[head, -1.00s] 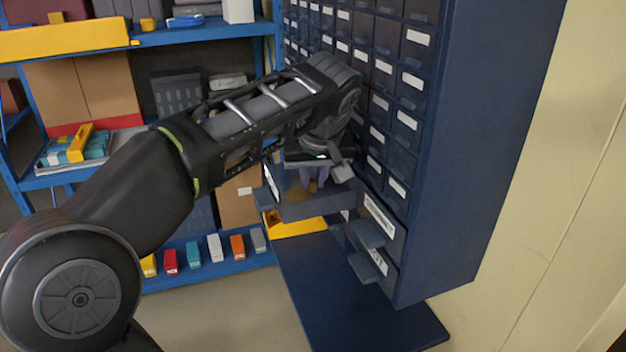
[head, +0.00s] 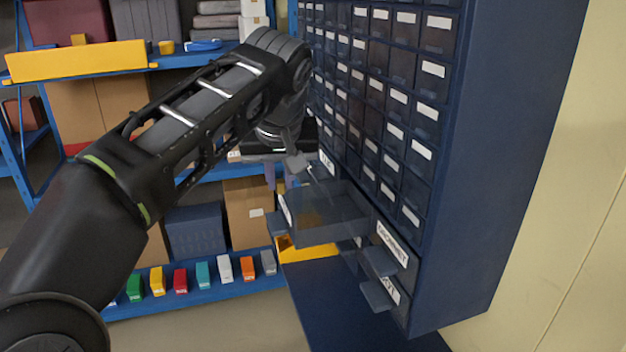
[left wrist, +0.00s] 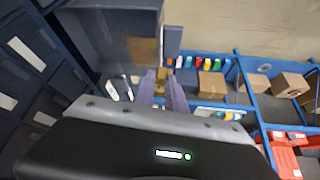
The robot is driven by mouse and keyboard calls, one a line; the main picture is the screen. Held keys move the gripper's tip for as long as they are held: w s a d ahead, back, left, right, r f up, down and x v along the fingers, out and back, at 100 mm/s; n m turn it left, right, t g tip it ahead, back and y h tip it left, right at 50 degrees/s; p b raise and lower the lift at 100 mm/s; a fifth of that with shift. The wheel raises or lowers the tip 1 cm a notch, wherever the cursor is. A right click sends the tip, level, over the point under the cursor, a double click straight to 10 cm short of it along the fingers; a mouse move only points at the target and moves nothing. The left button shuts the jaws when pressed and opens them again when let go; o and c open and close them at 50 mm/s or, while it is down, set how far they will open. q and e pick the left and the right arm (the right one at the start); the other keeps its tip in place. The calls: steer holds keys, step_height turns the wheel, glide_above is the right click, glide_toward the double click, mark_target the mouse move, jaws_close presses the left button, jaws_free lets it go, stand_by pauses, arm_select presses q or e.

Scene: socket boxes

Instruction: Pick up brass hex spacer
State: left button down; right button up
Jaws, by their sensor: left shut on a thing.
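My left gripper (head: 281,180) is above and just to the left of an open, see-through drawer (head: 345,222) of the blue cabinet. In the left wrist view its two purple fingers (left wrist: 162,86) are close together, shut on a small brass-coloured piece (left wrist: 161,91), which looks like the brass hex spacer. The fingers hide most of it. The same drawer (left wrist: 88,30) shows at the upper left of the wrist view. A brownish patch shows in or through it; I cannot tell which. My right gripper is not in view.
The cabinet (head: 530,150) with rows of labelled drawers stands close on the right. Below the open drawer, lower drawer fronts (head: 380,262) stick out. A blue shelf rack (head: 215,292) with coloured bins and boxes is behind. A yellow bin (head: 318,248) sits low behind the drawer.

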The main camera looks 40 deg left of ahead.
arm_select(q)
steer(key=s+a+b, duration=0.1)
steer(key=s+a, duration=0.5)
steer(key=s, duration=0.3)
steer(key=shift+s+a, duration=0.3)
